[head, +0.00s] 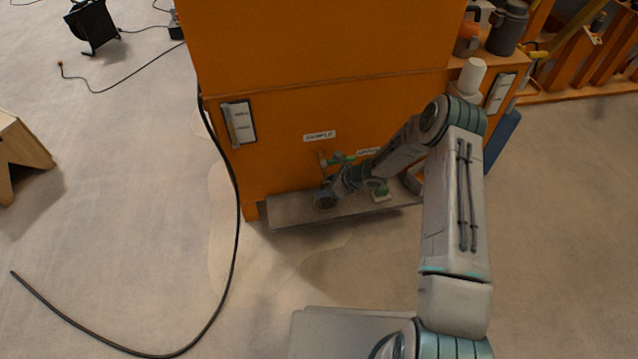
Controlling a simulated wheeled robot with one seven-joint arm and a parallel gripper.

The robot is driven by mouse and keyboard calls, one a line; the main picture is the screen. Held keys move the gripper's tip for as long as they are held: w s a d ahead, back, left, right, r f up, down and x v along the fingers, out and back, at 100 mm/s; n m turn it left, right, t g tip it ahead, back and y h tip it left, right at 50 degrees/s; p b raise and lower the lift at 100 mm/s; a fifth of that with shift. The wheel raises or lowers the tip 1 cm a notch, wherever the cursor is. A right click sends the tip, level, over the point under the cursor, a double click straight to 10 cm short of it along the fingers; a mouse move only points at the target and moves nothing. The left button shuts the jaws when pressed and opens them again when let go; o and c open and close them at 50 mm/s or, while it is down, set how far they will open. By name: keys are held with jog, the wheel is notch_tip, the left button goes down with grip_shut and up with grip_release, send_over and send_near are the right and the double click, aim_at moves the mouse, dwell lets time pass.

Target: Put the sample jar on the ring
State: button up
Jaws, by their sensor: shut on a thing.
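My gripper (336,194) is low over the grey shelf (290,212) at the foot of the orange cabinet, below the "SAMPLE" label (319,136). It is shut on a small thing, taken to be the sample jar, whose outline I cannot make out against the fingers. A dark round shape (325,203) shows at the gripper's tip, close to the shelf. I cannot tell whether it is the ring or part of the jar, nor whether the jar touches the shelf.
A tap with a green handle (342,158) sticks out just above my gripper. The orange cabinet (320,60) rises behind. A black hose (236,230) hangs down the left and trails over open floor.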

jog(key=shift+w+a+r, duration=0.1)
jog(key=shift+w+a, duration=0.1)
jog(key=shift+a, duration=0.35)
jog(key=shift+w+a, duration=0.15)
jog(key=shift+a, duration=0.4)
jog(key=shift+f, duration=0.7)
jog(key=shift+d+f, duration=0.1)
jog(key=shift+f+b, duration=0.2)
jog(key=shift+b, duration=0.1)
jog(key=o, duration=1.1)
jog(key=shift+c, duration=0.2)
jog(key=shift+r, duration=0.1)
